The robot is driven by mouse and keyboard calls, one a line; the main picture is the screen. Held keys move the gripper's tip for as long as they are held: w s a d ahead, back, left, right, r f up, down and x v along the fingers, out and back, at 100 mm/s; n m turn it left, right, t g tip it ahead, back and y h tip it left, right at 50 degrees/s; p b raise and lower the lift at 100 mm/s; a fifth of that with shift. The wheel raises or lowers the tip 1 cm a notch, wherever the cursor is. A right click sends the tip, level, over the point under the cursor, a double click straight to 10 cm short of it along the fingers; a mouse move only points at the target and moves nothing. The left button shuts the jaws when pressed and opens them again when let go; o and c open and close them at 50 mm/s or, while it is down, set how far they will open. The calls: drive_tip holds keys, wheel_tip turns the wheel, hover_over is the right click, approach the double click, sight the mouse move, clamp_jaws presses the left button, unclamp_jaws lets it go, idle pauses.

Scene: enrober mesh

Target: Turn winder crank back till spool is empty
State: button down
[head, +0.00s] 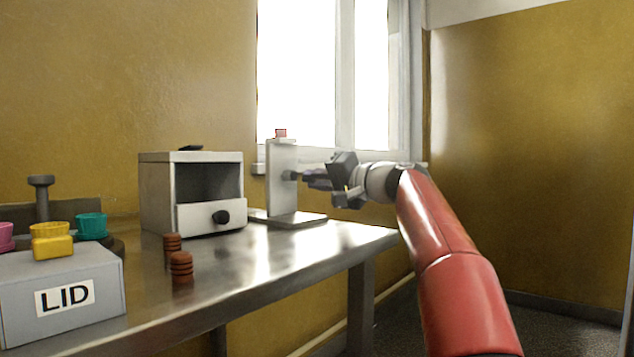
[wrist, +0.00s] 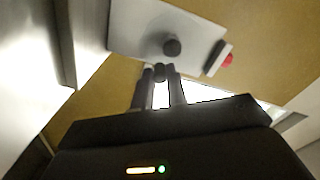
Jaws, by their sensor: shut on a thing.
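The winder (head: 281,195) is a pale upright plate on a flat base near the far right end of the bench. A dark round hub (wrist: 172,47) sticks out of its face in the wrist view. A small dark crank knob (wrist: 158,72) sits just beside the hub, between my fingertips. My gripper (head: 306,177) reaches in from the right at hub height, and it is shut on the crank knob. A small red piece (head: 280,133) tops the plate; red also shows at the plate's edge in the wrist view (wrist: 227,60). I cannot make out the spool or any winding on it.
Left of the winder stands a grey open-fronted box (head: 159,198) with a knobbed drawer. Two brown ridged stacks (head: 181,265) stand near the bench's front edge. A box marked LID (head: 95,275) and coloured cups (head: 91,226) are at left. A window is behind.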

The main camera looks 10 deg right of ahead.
drive_tip(key=c, duration=1.4)
unclamp_jaws()
drive_tip(key=b+v, duration=0.1)
drive_tip(key=v, duration=0.7)
